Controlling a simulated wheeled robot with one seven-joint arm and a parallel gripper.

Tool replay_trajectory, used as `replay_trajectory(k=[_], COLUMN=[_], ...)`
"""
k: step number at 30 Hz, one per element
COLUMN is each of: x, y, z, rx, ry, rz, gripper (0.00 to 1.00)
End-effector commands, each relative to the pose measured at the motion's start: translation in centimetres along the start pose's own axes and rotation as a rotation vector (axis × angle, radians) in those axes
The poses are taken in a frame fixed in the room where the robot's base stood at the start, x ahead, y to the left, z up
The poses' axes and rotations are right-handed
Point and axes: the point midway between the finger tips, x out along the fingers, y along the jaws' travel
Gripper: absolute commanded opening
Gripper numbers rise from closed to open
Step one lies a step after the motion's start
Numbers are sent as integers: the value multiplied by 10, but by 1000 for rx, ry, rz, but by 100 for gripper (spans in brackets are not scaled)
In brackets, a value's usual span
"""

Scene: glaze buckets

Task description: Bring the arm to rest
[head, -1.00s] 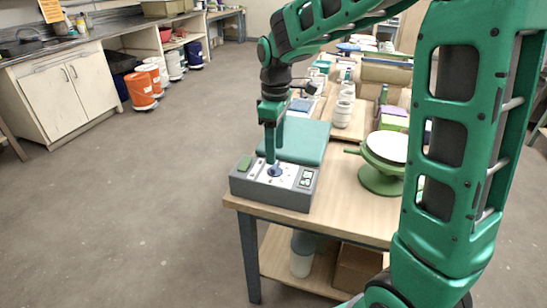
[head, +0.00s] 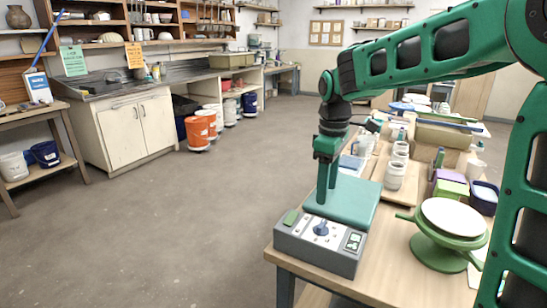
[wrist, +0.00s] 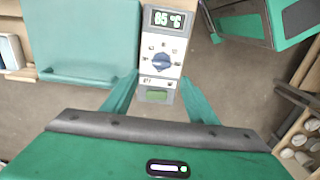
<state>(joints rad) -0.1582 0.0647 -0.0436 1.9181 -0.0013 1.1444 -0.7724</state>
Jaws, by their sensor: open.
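My gripper (head: 327,201) is open and empty, pointing down above the grey control box (head: 318,255). Its two fingers also show in the wrist view (wrist: 162,85), spread apart on either side of the box. The box has a blue dial (head: 321,228), a green button (head: 290,217) and a small display (wrist: 167,19) that reads 65 °C. In the head view my fingers appear just behind the dial, and I see a gap between them and it. A teal slab (head: 343,197) lies behind the box. My arm arches in from the right.
A green turntable with a white top (head: 452,219) stands right of the box on the wooden table (head: 392,262). White jars (head: 394,175) and a green-and-purple stack (head: 450,187) stand farther back. The floor left of the table is open, with buckets (head: 197,133) near the cabinets.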

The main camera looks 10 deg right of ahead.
Motion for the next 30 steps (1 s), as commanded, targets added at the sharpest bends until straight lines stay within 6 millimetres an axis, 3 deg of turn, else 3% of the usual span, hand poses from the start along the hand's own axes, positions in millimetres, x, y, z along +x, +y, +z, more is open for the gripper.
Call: replay_trajectory(k=[5, 8, 12, 18, 24, 30], x=[-2, 1, 12, 38, 59, 64], y=[-1, -9, -34, -84, -120, -128], z=[56, 112, 189, 273, 311, 319], rx=[205, 419, 742, 1159, 1397, 1450], ry=[-3, -5, -6, -5, -4, -5], rz=[8, 13, 12, 2, -10, -13], gripper=[53, 53, 53, 53, 53, 53])
